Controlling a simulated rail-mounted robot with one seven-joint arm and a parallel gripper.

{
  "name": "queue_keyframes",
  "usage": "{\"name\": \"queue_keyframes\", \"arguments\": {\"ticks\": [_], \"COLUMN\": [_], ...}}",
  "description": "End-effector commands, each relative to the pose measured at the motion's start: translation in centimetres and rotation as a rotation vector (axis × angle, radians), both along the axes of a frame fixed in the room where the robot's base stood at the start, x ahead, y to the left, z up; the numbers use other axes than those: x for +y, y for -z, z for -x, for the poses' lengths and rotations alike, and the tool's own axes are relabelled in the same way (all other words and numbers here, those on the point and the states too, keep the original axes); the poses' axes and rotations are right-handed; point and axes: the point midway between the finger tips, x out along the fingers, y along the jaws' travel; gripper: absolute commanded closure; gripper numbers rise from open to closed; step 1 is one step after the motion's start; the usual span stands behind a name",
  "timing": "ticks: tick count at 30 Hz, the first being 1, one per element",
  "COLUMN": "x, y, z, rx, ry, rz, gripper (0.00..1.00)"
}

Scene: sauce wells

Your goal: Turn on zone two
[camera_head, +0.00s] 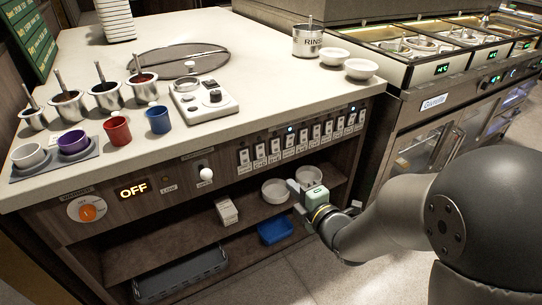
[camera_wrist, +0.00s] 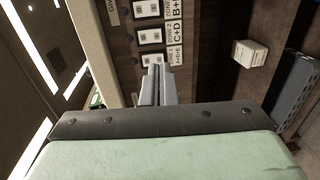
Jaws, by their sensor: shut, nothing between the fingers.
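A row of several rocker switches (camera_head: 302,138) runs along the dark front panel under the counter, with small labels below them. In the wrist view, a switch (camera_wrist: 150,36) sits beside a label that appears to read zone 2, C+D (camera_wrist: 175,34). Another switch (camera_wrist: 153,59), partly hidden by my fingertips, has a label that appears to read zone 1. My gripper (camera_head: 297,192) is shut and empty, below the switch row in the head view. It also shows in the wrist view (camera_wrist: 157,70), its fingertips overlapping the zone 1 switch; I cannot tell whether they touch.
An orange dial (camera_head: 87,212), an OFF display (camera_head: 133,191) and a white knob (camera_head: 206,174) are farther left on the panel. The shelf below holds white bowls (camera_head: 275,191), a white box (camera_head: 227,211) and a blue tray (camera_head: 275,230). Cups and sauce wells stand on the counter (camera_head: 240,50).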

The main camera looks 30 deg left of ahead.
Motion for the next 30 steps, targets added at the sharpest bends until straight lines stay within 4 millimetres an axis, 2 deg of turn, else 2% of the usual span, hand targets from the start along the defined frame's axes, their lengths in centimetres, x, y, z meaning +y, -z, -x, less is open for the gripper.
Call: {"name": "queue_keyframes", "arguments": {"ticks": [14,20,30], "x": [0.7,3.5,9.8], "y": [0.0,0.5,1.4], "z": [-0.1,-1.4,-4.4], "rx": [-0.012,-0.013,-0.012], "ry": [-0.010,-0.011,-0.010], "rz": [-0.007,-0.006,-0.007], "gripper": [1.00,1.00,1.00]}}
